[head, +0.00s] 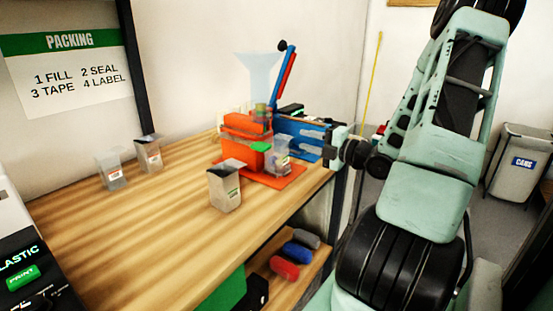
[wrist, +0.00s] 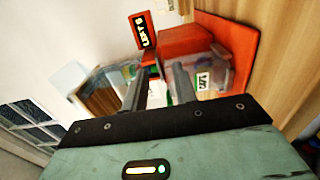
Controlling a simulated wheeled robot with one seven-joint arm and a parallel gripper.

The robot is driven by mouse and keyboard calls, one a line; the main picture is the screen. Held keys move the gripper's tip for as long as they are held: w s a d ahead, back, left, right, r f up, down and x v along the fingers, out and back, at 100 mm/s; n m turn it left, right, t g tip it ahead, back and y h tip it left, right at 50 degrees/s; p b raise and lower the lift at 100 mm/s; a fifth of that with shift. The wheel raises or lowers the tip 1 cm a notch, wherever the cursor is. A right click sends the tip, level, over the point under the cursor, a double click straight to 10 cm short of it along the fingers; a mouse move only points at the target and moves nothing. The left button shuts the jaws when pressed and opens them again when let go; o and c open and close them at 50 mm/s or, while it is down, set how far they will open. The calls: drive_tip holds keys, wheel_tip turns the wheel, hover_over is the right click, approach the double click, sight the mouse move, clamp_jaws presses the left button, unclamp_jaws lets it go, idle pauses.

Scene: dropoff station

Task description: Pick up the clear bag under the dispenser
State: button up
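The clear bag (head: 279,157) stands upright on the orange base of the dispenser (head: 243,135), below its clear funnel (head: 258,68). It has a small label and some contents. My gripper (head: 306,145) reaches in from the right, with its fingertips close to the bag. In the wrist view my gripper (wrist: 160,80) has its two dark fingers apart. The clear bag (wrist: 212,75) shows there mostly beyond and to the right of the right finger, which partly covers it. I cannot tell whether finger and bag touch.
A clear bag with a label (head: 226,188) stands in front of the dispenser. Two more bags (head: 112,172) (head: 149,154) stand near the wall. A blue part (head: 298,134) and a lever (head: 286,75) are beside the dispenser. The wooden table (head: 130,225) is clear at front left.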

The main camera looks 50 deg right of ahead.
sight(286, 135)
drive_tip(key=shift+w+a+f+p, duration=0.1)
drive_tip(key=shift+w+a+p, duration=0.15)
drive_tip(key=shift+w, duration=1.65)
drive_tip(key=shift+w+a+f+p, duration=0.1)
drive_tip(key=shift+w+p, duration=0.1)
drive_tip(key=shift+w, duration=1.7)
clamp_jaws()
